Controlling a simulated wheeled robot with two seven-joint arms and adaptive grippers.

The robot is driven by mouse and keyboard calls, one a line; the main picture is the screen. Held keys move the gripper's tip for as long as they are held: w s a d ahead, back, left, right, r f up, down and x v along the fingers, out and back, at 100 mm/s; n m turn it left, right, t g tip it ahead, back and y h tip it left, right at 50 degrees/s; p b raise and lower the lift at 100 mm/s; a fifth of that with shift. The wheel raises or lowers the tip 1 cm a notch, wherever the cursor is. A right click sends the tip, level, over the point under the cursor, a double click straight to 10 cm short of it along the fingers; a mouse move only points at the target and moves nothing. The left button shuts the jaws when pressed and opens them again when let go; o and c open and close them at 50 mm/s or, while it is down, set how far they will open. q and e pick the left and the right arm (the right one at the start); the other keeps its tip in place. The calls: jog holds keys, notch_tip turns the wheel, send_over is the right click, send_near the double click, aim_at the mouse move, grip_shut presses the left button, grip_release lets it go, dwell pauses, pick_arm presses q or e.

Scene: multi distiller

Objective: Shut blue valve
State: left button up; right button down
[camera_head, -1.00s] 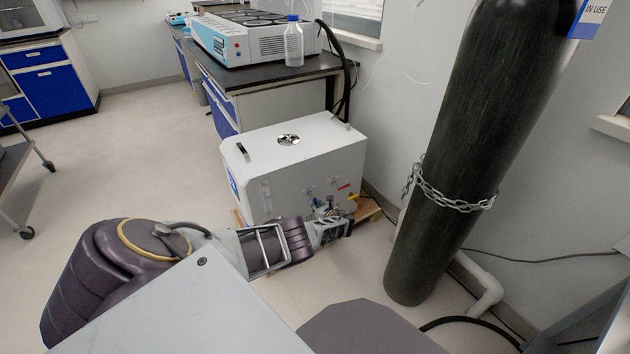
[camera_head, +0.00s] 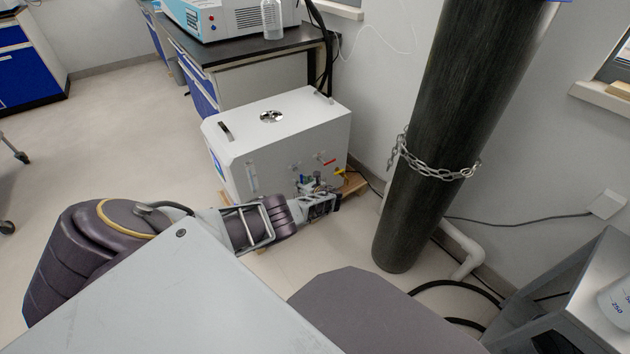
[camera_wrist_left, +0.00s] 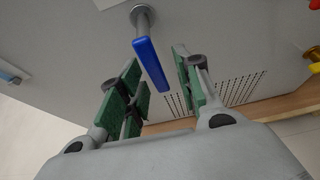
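The blue valve handle (camera_wrist_left: 151,64) sticks out from the white box's side panel in the left wrist view, on a round metal stem. It hangs down, slightly tilted. My left gripper (camera_wrist_left: 158,88) is open, with green-padded fingers on either side of the handle's lower end. A gap shows between the handle and the right finger; I cannot tell whether the left finger touches it. In the head view, the left gripper (camera_head: 325,203) is at the front of the white box (camera_head: 290,135), and the blue handle is small there. My right gripper is not in view.
A yellow valve (camera_wrist_left: 315,68) and a red part (camera_wrist_left: 314,4) are at the right edge of the wrist view. A black chained gas cylinder (camera_head: 440,130) stands right of the box. A dark-topped bench (camera_head: 245,50) is behind. Clear floor lies left.

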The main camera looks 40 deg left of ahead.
pick_arm(q)
jog(key=shift+s+d, duration=0.1)
jog(key=shift+d, duration=0.1)
jog(key=v, duration=1.1)
dwell(0.9)
jog(key=shift+r, duration=0.1)
dwell(0.5)
